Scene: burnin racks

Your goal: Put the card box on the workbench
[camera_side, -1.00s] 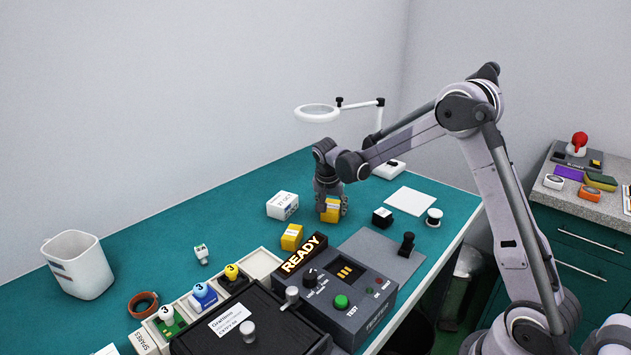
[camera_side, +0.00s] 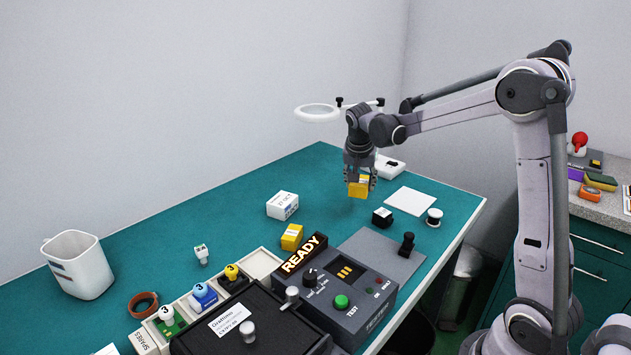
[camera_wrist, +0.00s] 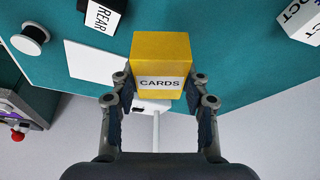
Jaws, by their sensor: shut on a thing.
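The card box is a yellow box (camera_wrist: 160,58) with a white label reading CARDS in the wrist view. My gripper (camera_side: 359,180) is shut on the card box (camera_side: 358,188), with a finger on each side of it. In the side view the box hangs above the teal workbench (camera_side: 238,205), with a shadow on the bench under it. The wrist view shows my gripper (camera_wrist: 159,88) with the box between its fingers, label readable.
Another yellow box (camera_side: 292,237) and a white box (camera_side: 282,205) stand left of the held box. A small black box (camera_side: 382,217), a white sheet (camera_side: 411,201) and a spool (camera_side: 434,217) lie to the right. A tester (camera_side: 345,290) stands in front. A magnifier lamp (camera_side: 317,113) rises behind.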

